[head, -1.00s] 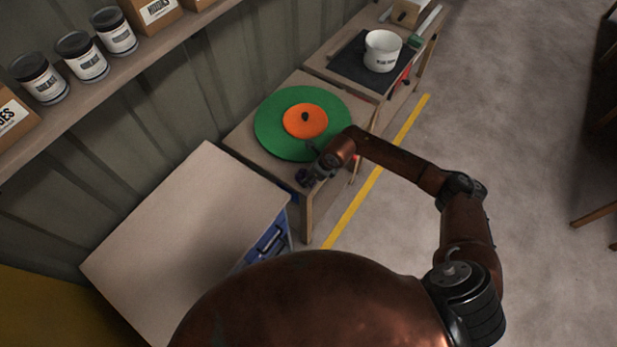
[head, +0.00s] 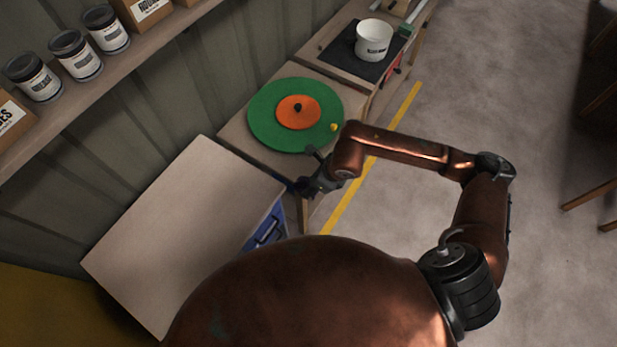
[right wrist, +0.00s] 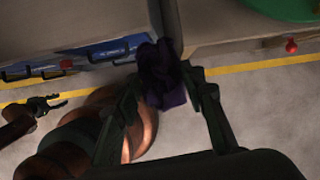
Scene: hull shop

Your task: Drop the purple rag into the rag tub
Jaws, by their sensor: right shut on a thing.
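The purple rag (right wrist: 163,75) hangs dark and bunched between the fingers of my right gripper (right wrist: 165,88) in the right wrist view. In the head view my right gripper (head: 304,186) is at the front edge of the wooden bench, between the green disc and the pale cabinet. A dark gripper on a copper arm, which seems to be my left gripper (right wrist: 48,104), shows small at the left of the right wrist view.
A pale-topped cabinet (head: 185,215) with blue drawers stands nearer. Jars (head: 75,57) line the wall shelf.

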